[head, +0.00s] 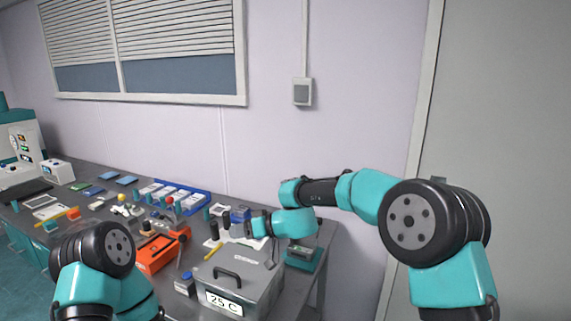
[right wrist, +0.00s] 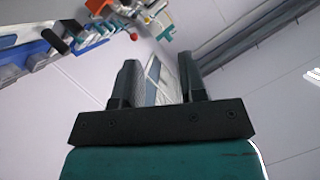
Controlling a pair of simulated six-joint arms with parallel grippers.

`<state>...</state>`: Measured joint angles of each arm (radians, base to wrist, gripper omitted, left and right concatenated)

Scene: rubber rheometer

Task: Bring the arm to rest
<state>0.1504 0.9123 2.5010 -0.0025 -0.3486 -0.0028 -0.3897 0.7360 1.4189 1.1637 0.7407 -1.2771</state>
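My right arm reaches in from the right in the head view. Its gripper (head: 250,229) points left above the table (head: 328,232), near the back of the grey box. In the right wrist view the two dark fingers of my right gripper (right wrist: 158,80) stand apart. A pale shape with a bluish strip shows between them; I see no clear grip on anything there. My left arm shows only as a dark joint and teal links at the lower left of the head view; its gripper is not in view.
A grey lidded box (head: 225,270) reading "25 C" stands at the front. An orange device (head: 158,251) is left of it, a teal-based device (head: 303,256) right of it. A blue tray (head: 190,191) and several small items crowd the table behind.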

